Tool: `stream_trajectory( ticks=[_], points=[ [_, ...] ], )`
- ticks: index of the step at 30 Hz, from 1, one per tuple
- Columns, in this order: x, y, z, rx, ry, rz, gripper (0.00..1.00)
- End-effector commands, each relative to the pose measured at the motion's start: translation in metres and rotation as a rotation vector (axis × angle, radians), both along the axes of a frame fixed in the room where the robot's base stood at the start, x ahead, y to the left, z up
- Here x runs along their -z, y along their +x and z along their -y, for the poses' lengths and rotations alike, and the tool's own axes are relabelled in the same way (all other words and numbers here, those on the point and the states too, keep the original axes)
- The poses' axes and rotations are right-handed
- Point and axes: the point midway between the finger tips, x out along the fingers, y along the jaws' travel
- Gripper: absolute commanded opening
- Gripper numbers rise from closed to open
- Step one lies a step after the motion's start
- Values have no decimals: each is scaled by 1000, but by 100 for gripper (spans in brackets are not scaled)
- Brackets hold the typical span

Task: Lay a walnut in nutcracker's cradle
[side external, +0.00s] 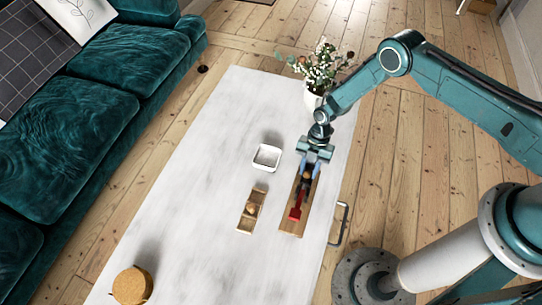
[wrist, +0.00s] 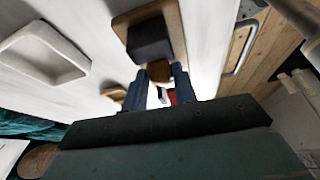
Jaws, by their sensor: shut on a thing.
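The nutcracker is a wooden board (side external: 291,226) with a red lever (side external: 296,211), lying near the right side of the white table. In the wrist view its board (wrist: 178,28) carries a dark block (wrist: 150,41); a bit of red lever (wrist: 172,97) shows between my fingers. My gripper (side external: 307,176) is over the board, its blue fingers shut on a brown walnut (wrist: 159,71). The walnut is close to the dark block; I cannot tell whether it touches the cradle, which is hidden. A small wooden tray (side external: 243,224) left of the nutcracker holds another walnut (side external: 251,209).
A white square dish (side external: 267,156) stands behind the tray; it also shows in the wrist view (wrist: 45,55). A flower vase (side external: 313,98) stands at the far end. A cork-topped round thing (side external: 131,285) is at the near left. A metal handle (side external: 340,223) is by the right edge.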

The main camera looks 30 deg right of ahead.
Motion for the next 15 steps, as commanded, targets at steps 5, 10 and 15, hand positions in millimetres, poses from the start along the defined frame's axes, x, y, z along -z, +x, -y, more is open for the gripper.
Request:
stream_trajectory(
  ticks=[5,10,15],
  points=[
    [3,0,0,0,0,-1,7],
    [5,-1,0,1,0,-2,7],
    [8,0,0,0,-1,-1,7]
  ],
)
